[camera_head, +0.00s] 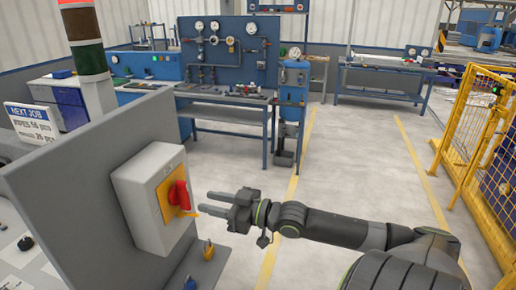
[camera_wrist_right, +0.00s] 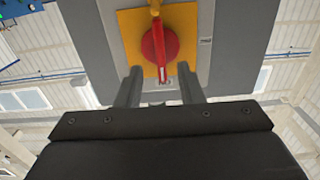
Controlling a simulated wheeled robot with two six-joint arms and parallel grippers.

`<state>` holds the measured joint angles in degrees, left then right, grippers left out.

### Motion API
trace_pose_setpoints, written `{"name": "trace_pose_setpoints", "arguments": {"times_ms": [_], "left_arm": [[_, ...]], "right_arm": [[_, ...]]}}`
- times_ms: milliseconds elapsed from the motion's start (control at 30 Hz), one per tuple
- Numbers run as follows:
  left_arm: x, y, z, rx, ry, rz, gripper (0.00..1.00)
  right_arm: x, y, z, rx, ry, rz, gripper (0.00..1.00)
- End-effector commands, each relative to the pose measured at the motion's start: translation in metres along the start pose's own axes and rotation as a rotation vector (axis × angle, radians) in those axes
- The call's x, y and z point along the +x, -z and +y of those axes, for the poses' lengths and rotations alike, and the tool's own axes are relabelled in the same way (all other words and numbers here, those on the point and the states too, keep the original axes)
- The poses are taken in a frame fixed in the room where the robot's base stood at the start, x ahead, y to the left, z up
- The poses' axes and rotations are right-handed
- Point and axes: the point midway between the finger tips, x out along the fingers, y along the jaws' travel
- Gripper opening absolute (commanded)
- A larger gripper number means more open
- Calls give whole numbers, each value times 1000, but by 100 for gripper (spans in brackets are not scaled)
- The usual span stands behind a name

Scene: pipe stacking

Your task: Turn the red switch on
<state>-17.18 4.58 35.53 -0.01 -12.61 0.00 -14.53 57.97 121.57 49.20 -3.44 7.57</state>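The red switch (camera_head: 178,195) is a rotary knob on a yellow plate (camera_head: 165,203), on the face of a light grey box (camera_head: 140,196) fixed to a grey panel. My right gripper (camera_head: 206,202) is just right of the knob, its fingers pointing at it. It is open and empty, with a clear gap between the fingers. In the right wrist view the red switch (camera_wrist_right: 158,45) lies ahead, roughly centred between the fingertips (camera_wrist_right: 161,74). A yellow part (camera_wrist_right: 155,6) shows at the knob's far end. I see no contact. My left gripper is not in view.
Blue-and-yellow-tipped small controls (camera_head: 208,250) stand below the box. A stack light (camera_head: 85,45) rises behind the panel. A blue workbench (camera_head: 225,90) with gauges is at the back. A yellow fence (camera_head: 475,140) stands at right. The floor between is clear.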

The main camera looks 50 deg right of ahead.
Motion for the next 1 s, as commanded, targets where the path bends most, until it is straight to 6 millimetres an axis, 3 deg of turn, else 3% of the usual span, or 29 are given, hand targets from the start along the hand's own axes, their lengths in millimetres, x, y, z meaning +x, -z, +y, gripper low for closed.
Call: {"name": "trace_pose_setpoints", "arguments": {"times_ms": [200,600,800,1000], "left_arm": [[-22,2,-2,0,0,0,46],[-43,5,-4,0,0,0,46],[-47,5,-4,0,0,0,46],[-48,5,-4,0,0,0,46]], "right_arm": [[-33,3,0,1,0,-6,34],[-91,1,0,1,0,-6,34],[-111,0,0,1,0,-3,34],[-118,0,0,1,0,0,34]]}}
